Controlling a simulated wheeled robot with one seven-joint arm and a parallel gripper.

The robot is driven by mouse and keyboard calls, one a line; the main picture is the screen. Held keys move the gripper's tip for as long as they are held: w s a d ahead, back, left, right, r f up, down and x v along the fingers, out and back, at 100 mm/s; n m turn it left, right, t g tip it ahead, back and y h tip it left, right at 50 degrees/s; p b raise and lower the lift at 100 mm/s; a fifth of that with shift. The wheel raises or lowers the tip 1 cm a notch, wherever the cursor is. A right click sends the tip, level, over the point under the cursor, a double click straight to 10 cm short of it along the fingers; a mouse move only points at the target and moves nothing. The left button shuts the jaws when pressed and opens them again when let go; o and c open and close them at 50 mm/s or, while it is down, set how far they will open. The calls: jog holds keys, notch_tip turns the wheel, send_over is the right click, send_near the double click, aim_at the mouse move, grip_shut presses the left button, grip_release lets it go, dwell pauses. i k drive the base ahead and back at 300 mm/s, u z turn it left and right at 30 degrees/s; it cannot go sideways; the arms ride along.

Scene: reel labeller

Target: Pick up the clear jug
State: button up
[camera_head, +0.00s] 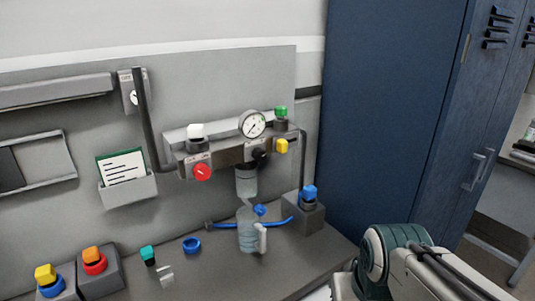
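The clear jug (247,238) stands upright on the grey bench in the middle of the camera_head view. It is see-through and greyish, with a pale handle (262,238) on its right side. Something blue shows at its upper right, and a blue hose passes by it; I cannot tell whether they touch. Part of my arm shows at the lower right, apart from the jug. My gripper's fingers are not in the picture.
A panel above the jug carries a gauge (252,124), a red knob (202,172) and a clear bowl (246,181). A grey block with a blue cap (309,193) stands right of the jug. A blue ring (192,244) lies to the left. A blue locker (385,110) rises at right.

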aim_at(252, 235)
jog(key=k, duration=0.5)
jog(key=z, duration=1.3)
jog(key=i, duration=1.1)
jog(key=u, duration=2.95)
jog(key=i, duration=0.5)
